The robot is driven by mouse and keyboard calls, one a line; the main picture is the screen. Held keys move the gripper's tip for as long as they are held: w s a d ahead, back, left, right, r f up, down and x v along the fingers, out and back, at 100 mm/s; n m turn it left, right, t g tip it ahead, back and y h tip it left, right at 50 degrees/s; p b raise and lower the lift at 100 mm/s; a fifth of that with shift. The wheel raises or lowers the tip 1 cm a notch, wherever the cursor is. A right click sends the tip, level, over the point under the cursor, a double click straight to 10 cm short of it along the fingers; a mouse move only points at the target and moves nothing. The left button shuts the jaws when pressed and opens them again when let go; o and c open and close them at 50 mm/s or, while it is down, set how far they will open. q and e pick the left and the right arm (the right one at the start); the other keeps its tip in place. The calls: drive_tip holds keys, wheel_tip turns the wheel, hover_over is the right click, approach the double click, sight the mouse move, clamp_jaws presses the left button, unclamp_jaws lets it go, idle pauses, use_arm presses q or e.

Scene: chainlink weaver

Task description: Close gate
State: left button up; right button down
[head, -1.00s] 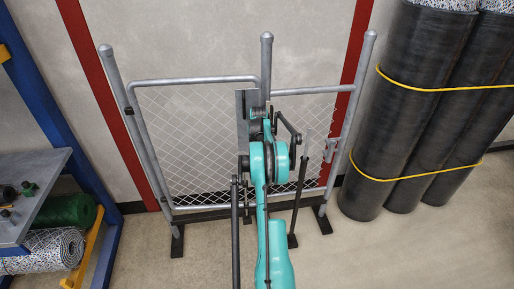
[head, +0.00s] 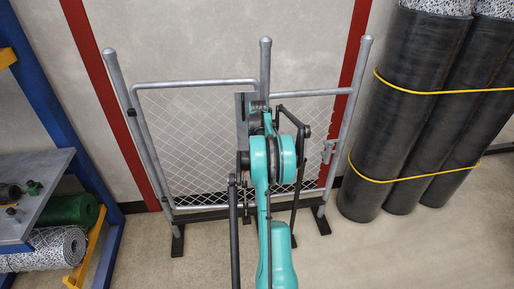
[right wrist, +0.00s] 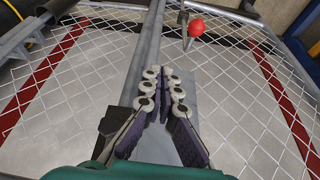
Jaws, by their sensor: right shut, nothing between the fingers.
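The chain-link gate (head: 190,84) stands between grey posts in the head view, its pale mesh in front of the wall. A latch fitting (head: 328,150) sits on the right post. My teal right arm covers the middle of the gate, and its gripper is hidden there behind the arm links. In the right wrist view my right gripper (right wrist: 167,75) is shut and empty, close over a grey plate (right wrist: 205,90) and beside a grey tube (right wrist: 142,55). A red knob (right wrist: 196,27) on a short lever is beyond the fingertips. Contact cannot be told. My left gripper is out of view.
Black rolls (head: 400,130) tied with yellow straps stand right of the gate. A blue rack (head: 45,100) with a grey shelf (head: 40,185) and rolls is at left. Black feet (head: 178,242) support the gate posts. Bare floor lies in front.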

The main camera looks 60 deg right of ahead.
drive_tip(key=w+a+f+m+g+h+b, duration=0.1)
drive_tip(key=a+f+m+g+h, duration=0.15)
drive_tip(key=m, duration=0.55)
drive_tip(key=w+a+f+m+g+h+b, duration=0.1)
drive_tip(key=f+m, duration=0.2)
drive_tip(key=m, duration=0.5)
use_arm(q)
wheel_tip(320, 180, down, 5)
drive_tip(key=b, duration=0.3)
use_arm(e)
drive_tip(key=w+d+f, duration=0.2)
drive_tip(key=d+f, duration=0.6)
drive_tip(key=d, duration=0.1)
drive_tip(key=shift+d+m, duration=0.2)
drive_tip(key=shift+m, duration=0.1)
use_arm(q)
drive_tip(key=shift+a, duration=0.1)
use_arm(e)
drive_tip(key=shift+t, duration=0.25)
